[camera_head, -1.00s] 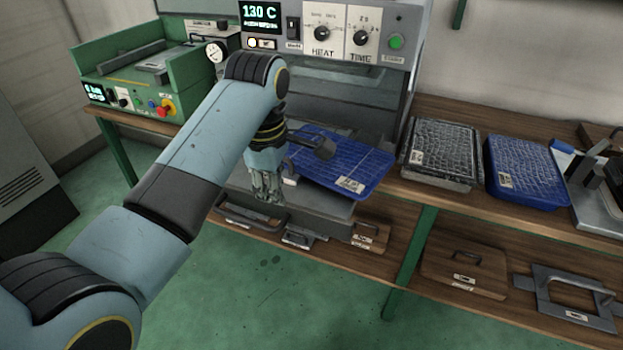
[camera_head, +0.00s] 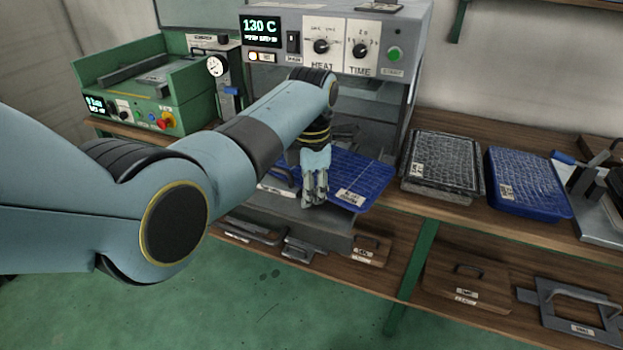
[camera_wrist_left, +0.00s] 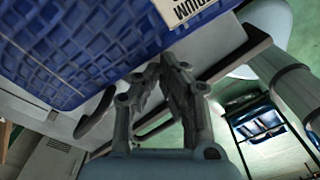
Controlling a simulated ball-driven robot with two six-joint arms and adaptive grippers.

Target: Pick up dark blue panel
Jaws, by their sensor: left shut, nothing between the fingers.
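A dark blue panel (camera_head: 368,178) with a grid surface and a white label lies on the lower bed of the heat press. Its left part is hidden behind my left arm. It fills the upper left of the left wrist view (camera_wrist_left: 85,50), with part of its label in sight. My left gripper (camera_head: 314,204) points down at the front edge of the press bed, just left of the panel's label. Its fingers (camera_wrist_left: 165,65) are shut with nothing between them. My right gripper is not in view.
The heat press (camera_head: 400,25) stands over the panel, its display reading 130 C. A dark grid tray (camera_head: 442,160) and another blue tray (camera_head: 527,180) lie on the bench to the right. A green machine (camera_head: 190,105) stands left. Handled tools sit on the lower shelf.

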